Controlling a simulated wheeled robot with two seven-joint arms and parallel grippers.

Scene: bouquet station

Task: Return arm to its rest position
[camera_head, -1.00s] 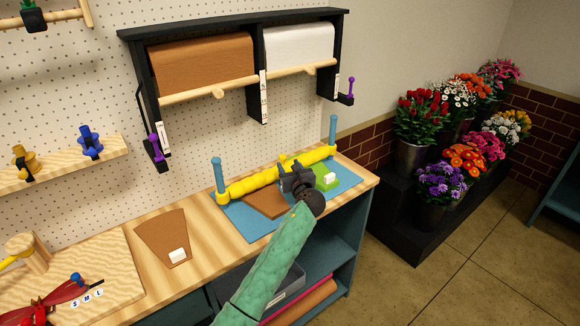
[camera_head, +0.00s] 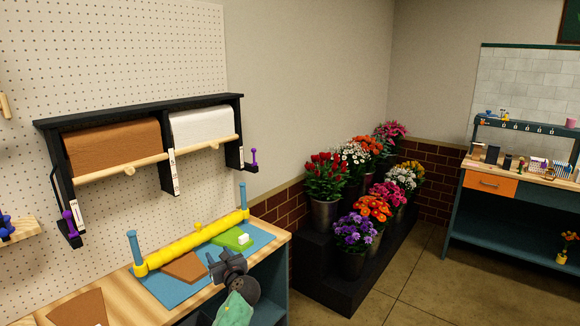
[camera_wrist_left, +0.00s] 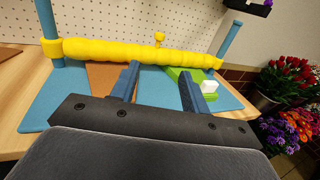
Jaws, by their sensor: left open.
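My left gripper (camera_head: 222,264) is low in the head view, in front of the yellow roller bar (camera_head: 195,240) and over the front edge of the blue mat (camera_head: 262,238). In the left wrist view its two blue fingers (camera_wrist_left: 160,82) stand apart with nothing between them. The bar also shows there (camera_wrist_left: 140,52), beyond the fingertips. My right gripper is in neither view.
On the mat are a brown sheet (camera_head: 186,267) and a green piece (camera_head: 230,239) with a white block (camera_head: 243,239). Blue posts (camera_head: 135,248) flank the bar. A paper-roll rack (camera_head: 150,150) hangs behind. Potted flowers (camera_head: 355,232) stand right of the bench.

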